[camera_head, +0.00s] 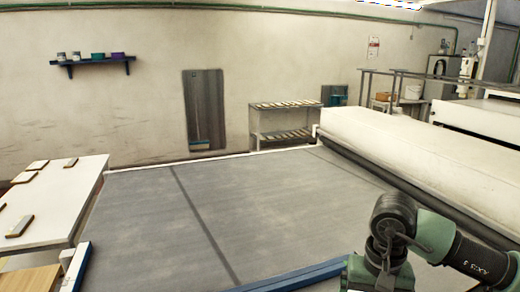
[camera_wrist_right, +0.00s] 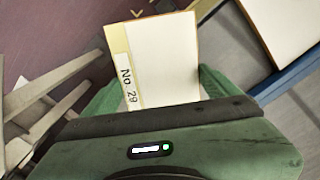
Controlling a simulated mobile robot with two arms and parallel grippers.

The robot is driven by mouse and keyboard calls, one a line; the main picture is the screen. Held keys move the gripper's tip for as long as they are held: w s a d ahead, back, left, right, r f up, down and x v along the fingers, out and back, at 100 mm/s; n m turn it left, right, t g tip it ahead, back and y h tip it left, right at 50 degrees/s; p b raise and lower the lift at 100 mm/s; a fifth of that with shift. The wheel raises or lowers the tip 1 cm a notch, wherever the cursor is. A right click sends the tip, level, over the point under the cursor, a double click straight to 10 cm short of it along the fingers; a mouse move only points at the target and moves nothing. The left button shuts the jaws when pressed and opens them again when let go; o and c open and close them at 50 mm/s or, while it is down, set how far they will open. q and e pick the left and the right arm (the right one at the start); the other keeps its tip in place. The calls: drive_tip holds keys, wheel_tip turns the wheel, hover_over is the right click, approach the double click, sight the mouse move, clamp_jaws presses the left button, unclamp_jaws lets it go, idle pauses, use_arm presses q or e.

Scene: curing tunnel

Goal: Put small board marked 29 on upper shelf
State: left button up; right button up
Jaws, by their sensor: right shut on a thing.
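The small board (camera_wrist_right: 168,55) is a cream rectangle with a yellowish edge strip marked "No. 29", seen in the right wrist view. My right gripper (camera_wrist_right: 155,88) is shut on it, with a green finger at either side of its near end. In the head view my right arm shows at the lower right, but the gripper and board cannot be made out. A low two-level rack stands by the back wall; its upper shelf (camera_head: 285,104) carries several flat pieces, as does its lower shelf (camera_head: 285,136). My left gripper is not in view.
A wide grey belt (camera_head: 240,215) with a blue front edge (camera_head: 290,277) lies between me and the rack. A white table (camera_head: 62,200) at left holds several small boards. A long white tunnel housing (camera_head: 420,150) is at right. A blue wall shelf (camera_head: 92,62) holds jars.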

drive_tip(key=s+a+f+n, duration=0.3)
drive_tip(key=s, duration=0.6)
drive_tip(key=shift+s, duration=0.3)
drive_tip(key=shift+w+d+r, duration=0.1)
drive_tip(key=shift+d+r, duration=0.05)
